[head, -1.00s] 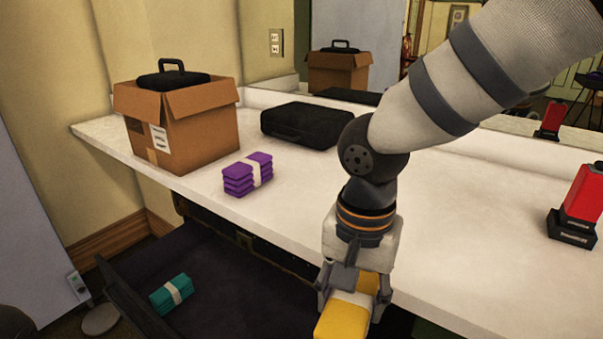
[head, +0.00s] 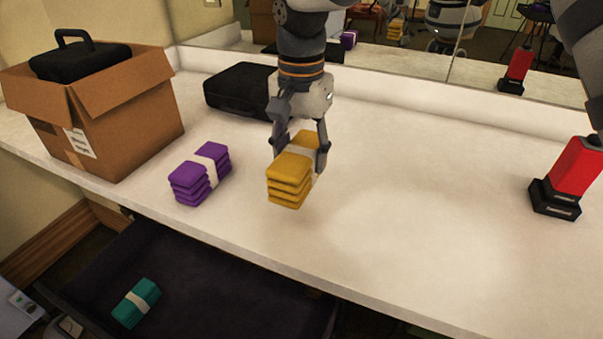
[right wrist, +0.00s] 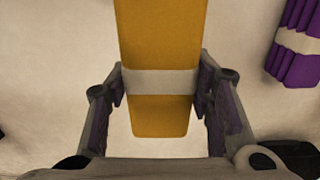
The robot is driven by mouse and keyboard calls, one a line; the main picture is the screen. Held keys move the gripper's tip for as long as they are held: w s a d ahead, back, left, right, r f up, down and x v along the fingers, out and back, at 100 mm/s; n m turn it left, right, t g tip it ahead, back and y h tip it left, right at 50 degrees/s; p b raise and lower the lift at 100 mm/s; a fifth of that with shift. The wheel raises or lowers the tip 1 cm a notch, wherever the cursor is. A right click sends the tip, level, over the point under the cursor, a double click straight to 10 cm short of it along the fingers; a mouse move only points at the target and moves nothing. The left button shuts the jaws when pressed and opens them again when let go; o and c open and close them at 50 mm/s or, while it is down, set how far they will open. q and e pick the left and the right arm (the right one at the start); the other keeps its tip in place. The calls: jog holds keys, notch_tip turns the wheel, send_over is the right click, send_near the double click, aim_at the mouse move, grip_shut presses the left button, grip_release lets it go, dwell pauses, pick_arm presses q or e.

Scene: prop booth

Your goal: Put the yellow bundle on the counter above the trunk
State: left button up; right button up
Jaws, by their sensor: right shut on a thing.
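The yellow bundle (head: 289,178), a folded stack with a pale band, is held by my right gripper (head: 298,156) over the counter (head: 400,220). The gripper points down, with one finger on each side of the band. In the right wrist view the yellow bundle (right wrist: 160,45) sits between the fingers (right wrist: 160,88). I cannot tell whether its underside touches the counter. The open trunk (head: 210,290) is below the counter's front edge, with a dark lining. My left gripper is not in view.
A purple bundle (head: 200,174) lies left of the yellow one. A cardboard box (head: 135,122) holding a black case stands at left; another black case (head: 238,88) lies behind. A teal bundle (head: 136,303) is in the trunk. A red-and-black object (head: 566,180) stands at right. The counter's middle is clear.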

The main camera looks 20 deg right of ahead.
aim_at(312, 137)
jog(key=f, duration=0.1)
jog(key=w+d+f, duration=0.1)
jog(key=d+f, duration=0.1)
jog(key=f, duration=0.1)
jog(key=shift+w+d, duration=0.25)
jog(key=shift+w, duration=0.05)
jog(key=shift+w+d+f+b, duration=0.1)
jog(key=shift+d+f+b, duration=0.05)
jog(key=shift+f, duration=0.8)
jog(key=shift+w+d+f+b, duration=0.1)
jog(key=shift+d+f+b, duration=0.05)
jog(key=shift+f, duration=0.75)
jog(key=shift+f, duration=0.15)
jog(key=o, duration=1.3)
notch_tip(312, 137, up, 12)
jog(key=shift+r, duration=0.15)
